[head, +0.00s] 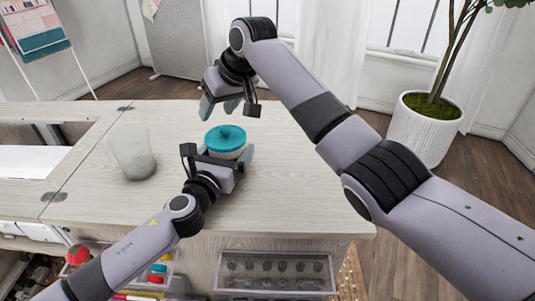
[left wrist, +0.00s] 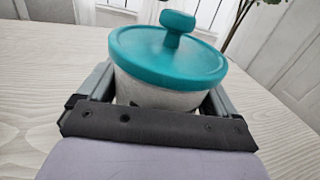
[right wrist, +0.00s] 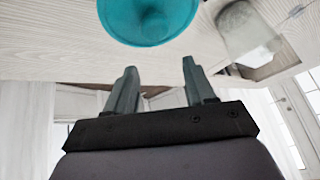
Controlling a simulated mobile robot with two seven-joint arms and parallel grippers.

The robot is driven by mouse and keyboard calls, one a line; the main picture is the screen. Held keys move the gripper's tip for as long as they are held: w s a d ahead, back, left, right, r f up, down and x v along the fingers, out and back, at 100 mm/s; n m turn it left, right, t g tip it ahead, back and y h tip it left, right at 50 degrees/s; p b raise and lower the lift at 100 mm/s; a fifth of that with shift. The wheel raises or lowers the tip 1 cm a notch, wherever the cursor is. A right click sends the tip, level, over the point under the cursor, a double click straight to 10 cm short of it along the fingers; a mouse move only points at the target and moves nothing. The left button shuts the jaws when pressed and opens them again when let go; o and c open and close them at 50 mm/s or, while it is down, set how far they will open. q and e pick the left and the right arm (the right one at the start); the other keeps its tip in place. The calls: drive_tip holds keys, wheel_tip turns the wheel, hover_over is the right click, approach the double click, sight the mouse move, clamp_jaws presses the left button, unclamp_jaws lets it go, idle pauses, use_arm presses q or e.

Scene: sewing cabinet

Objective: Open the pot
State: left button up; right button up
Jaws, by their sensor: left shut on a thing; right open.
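The pot (left wrist: 165,95) is a small whitish pot standing on the wooden cabinet top. Its teal lid (head: 225,138) with a round knob (left wrist: 177,22) sits on it. My left gripper (head: 230,160) is shut on the pot body from the near side, with a finger on either side below the lid. My right gripper (head: 220,108) is open and empty, above and behind the pot. In the right wrist view its fingers (right wrist: 158,88) are apart and the teal lid (right wrist: 148,18) shows beyond them, not touching.
A translucent glass jar (head: 133,155) stands left of the pot; it also shows in the right wrist view (right wrist: 245,35). The cabinet top (head: 290,185) is clear to the right. Below its front edge are a clear organizer (head: 275,268) and a red tomato-shaped pincushion (head: 77,255).

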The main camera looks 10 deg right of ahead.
drive_tip(key=shift+w+d+f+m+t+y, duration=0.35)
drive_tip(key=shift+d+f+t+y, duration=0.25)
drive_tip(key=shift+f+t, duration=0.2)
drive_tip(key=s+d+m+t+y, duration=0.1)
drive_tip(key=d+t+y, duration=0.1)
drive_tip(key=d+t, duration=0.2)
drive_tip(key=n+t+y, duration=0.2)
drive_tip(key=n+t, duration=0.1)
drive_tip(key=t, duration=0.1)
approach(228, 130)
drive_tip(key=x, duration=0.9)
drive_tip(key=shift+w+a, duration=0.2)
drive_tip(key=shift+w, duration=0.05)
clamp_jaws()
